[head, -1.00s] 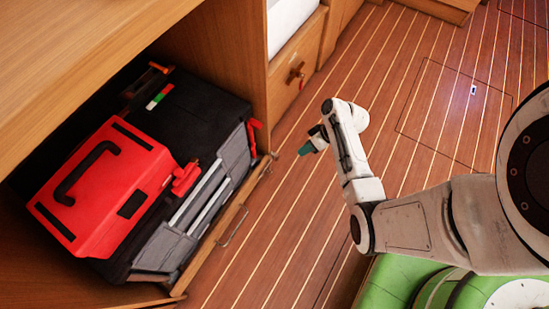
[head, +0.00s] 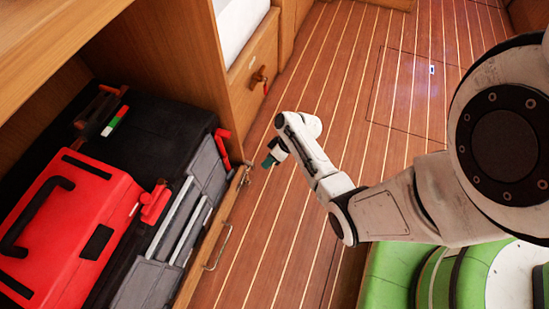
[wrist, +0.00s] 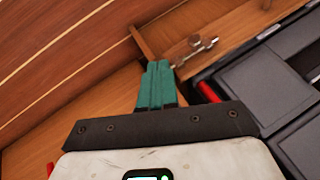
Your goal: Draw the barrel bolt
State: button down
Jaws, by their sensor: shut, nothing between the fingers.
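The barrel bolt (head: 246,172) is a small metal fitting at the far end of the low wooden board, by the cabinet post. In the wrist view the bolt (wrist: 195,46) shows its rod and round knob on the wood, just beyond and right of my fingertips. My gripper (head: 269,161) has green fingers and is close to the right of the bolt, apparently not touching it. In the wrist view my gripper (wrist: 158,66) has its fingers together with nothing between them. Part of the bolt's near end may be hidden by the fingers.
A red toolbox (head: 65,225) and a black and grey case (head: 165,135) fill the locker behind the low board (head: 205,245), which has a metal handle (head: 220,250). The striped floor (head: 290,230) is clear.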

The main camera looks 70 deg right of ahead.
jog(key=shift+w+a+f+b, duration=0.3)
jog(key=shift+w+a+f, duration=0.15)
jog(key=shift+a, duration=0.35)
jog(key=shift+w+a+f+b, duration=0.3)
jog(key=shift+a+f, duration=0.2)
jog(key=shift+a, duration=0.25)
jog(key=shift+w+a+f+b, duration=0.3)
jog(key=shift+w+a+f, duration=0.15)
jog(key=shift+a, duration=0.35)
jog(key=shift+a, duration=0.1)
jog(key=a+p, duration=0.1)
jog(key=a, duration=0.2)
jog(key=shift+s+p, duration=0.1)
jog(key=shift+p, duration=0.25)
jog(key=shift+a, duration=0.1)
